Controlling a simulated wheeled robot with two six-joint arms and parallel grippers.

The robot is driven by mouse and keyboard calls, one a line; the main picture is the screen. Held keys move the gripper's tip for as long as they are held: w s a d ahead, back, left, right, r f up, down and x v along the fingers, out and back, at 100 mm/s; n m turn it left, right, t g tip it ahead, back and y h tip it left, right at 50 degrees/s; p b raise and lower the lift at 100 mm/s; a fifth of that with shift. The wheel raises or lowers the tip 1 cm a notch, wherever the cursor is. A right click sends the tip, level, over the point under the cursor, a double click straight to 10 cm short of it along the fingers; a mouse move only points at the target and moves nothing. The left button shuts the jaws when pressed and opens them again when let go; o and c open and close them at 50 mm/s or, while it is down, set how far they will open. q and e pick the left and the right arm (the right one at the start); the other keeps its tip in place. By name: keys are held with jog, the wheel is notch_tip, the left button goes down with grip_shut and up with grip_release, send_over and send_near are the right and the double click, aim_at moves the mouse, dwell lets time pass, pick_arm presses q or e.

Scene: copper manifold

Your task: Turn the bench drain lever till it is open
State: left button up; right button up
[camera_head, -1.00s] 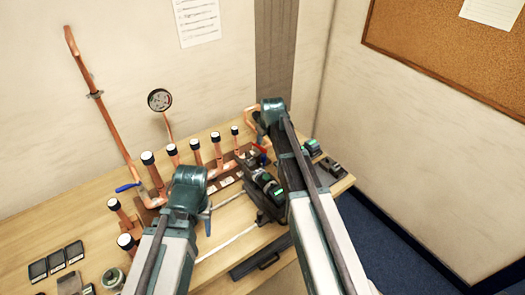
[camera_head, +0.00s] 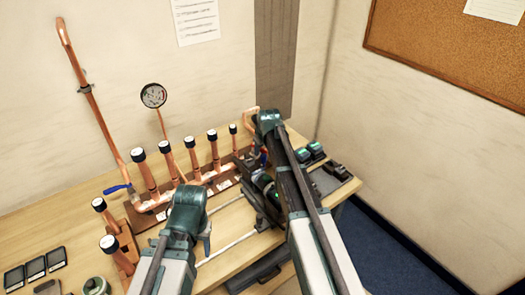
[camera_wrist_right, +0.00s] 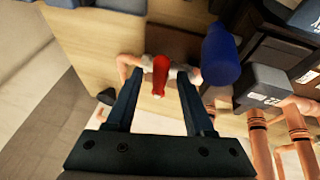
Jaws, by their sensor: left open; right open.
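A red lever handle (camera_wrist_right: 160,72) on a copper pipe fitting shows in the right wrist view. I take it for the drain lever; no label is readable. My right gripper (camera_wrist_right: 157,80) is open, with one finger on each side of the red handle and no clear contact. In the head view, the right arm largely hides this end of the bench. My left gripper (camera_head: 207,238) is over the front of the bench, away from the red lever, and its fingers are mostly hidden by its own arm.
A blue part (camera_wrist_right: 221,54) stands close beside the right gripper. Capped copper pipes (camera_head: 213,155) line the manifold, with a gauge (camera_head: 153,96) behind. A blue lever (camera_head: 115,189) is at the left end. Dark devices (camera_head: 335,168) lie at the bench's right.

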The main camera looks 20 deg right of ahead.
jog(key=shift+c, duration=0.2)
grip_shut()
dwell(1.1)
